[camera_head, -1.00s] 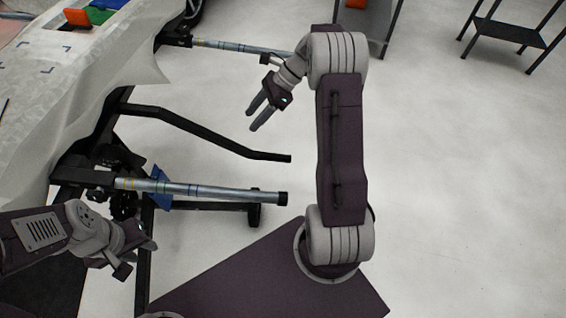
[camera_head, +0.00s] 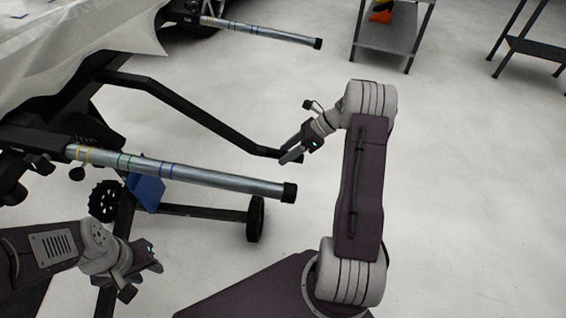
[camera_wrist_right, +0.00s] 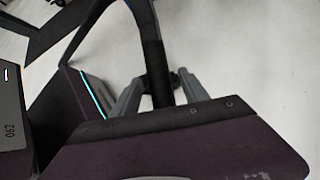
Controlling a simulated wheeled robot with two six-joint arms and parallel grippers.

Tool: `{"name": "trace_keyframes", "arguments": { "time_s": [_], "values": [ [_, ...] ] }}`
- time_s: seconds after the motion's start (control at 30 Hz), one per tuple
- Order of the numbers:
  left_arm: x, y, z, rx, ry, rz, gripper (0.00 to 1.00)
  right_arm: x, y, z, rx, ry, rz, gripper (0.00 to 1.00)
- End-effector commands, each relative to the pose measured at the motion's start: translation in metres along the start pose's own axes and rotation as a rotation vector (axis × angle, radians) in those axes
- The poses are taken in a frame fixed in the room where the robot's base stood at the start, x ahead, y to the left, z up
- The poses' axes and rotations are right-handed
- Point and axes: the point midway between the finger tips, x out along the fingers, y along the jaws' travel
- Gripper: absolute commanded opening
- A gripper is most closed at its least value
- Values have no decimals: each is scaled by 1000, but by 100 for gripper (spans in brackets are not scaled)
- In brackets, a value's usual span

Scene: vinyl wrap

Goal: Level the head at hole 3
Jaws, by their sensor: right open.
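A silver tube (camera_head: 180,173) with yellow, green and blue bands and a black end cap juts out to the right in the head view. A second banded tube (camera_head: 258,31) is farther back. Between them runs a bent black bar (camera_head: 190,112). My right gripper (camera_head: 290,157) is open at this bar's free end. In the right wrist view, the gripper's fingers (camera_wrist_right: 158,88) stand on either side of the black bar (camera_wrist_right: 150,50); contact is unclear. My left gripper (camera_head: 152,268) is at lower left, below the near tube; its jaw opening is unclear. No hole number is readable.
A black stand with a wheel (camera_head: 256,219) and a blue piece (camera_head: 146,192) is below the near tube. A pale sheet (camera_head: 75,35) covers the upper left. A metal shelf (camera_head: 388,40) stands at the back.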

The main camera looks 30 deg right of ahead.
Motion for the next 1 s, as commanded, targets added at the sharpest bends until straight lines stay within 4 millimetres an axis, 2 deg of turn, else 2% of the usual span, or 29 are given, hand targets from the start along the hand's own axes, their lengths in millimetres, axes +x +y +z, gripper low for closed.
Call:
{"name": "trace_keyframes", "arguments": {
  "time_s": [0.03, 0.1, 0.4, 0.47, 0.6, 1.0],
  "values": [
    [12, 0, 1, 0, 0, 0, 36, 11, -1, -3, -2, 0, 1, 52],
    [15, 0, 2, 0, 0, 0, 36, 16, 0, -2, -1, -1, 1, 52],
    [15, 0, 2, 0, 0, 0, 36, 18, 0, 1, -1, 0, 0, 52],
    [15, 0, 2, 0, 0, 0, 36, 18, 0, 1, -1, 0, 0, 38],
    [15, 0, 2, 0, 0, 0, 36, 18, 0, 1, -1, 0, 0, 0],
    [15, 0, 2, 0, 0, 0, 36, 18, 0, 1, -1, 0, 0, 0]
  ]
}}
